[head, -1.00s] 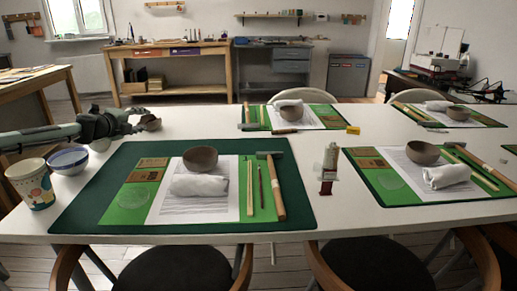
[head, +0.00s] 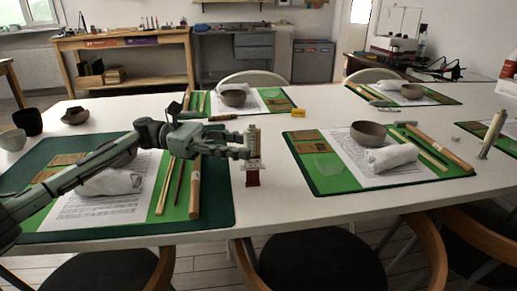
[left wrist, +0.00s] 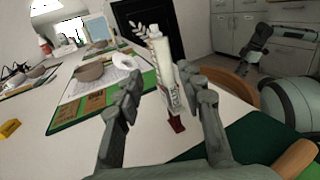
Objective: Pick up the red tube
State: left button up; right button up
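The red tube (head: 252,182) stands upright on the white table between two place mats, red cap down, with a pale printed body. My left gripper (head: 246,147) reaches it from the left in the head view, level with its upper body. In the left wrist view, the tube (left wrist: 172,88) stands between the two spread fingers of my left gripper (left wrist: 163,82), and a gap shows on the left finger's side. Whether the right finger touches it I cannot tell. In that view what appears to be my right gripper (left wrist: 243,68) hangs far off, small and unclear.
The near-left green mat (head: 218,205) lies under my left arm, with a hammer (head: 195,185) close to the tube. Another mat (head: 330,188) with a bowl (head: 368,133) lies to the right. A yellow block (head: 298,113) lies behind. A pale tube (head: 491,135) stands far right.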

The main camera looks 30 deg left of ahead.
pick_arm(q)
jog(key=p+x, duration=0.1)
jog(key=x, duration=0.5)
grip_shut()
pick_arm(e)
jog(key=x, duration=0.2)
jog(key=a+x, duration=0.1)
jog(key=x, duration=0.1)
jog(key=shift+f, duration=0.1)
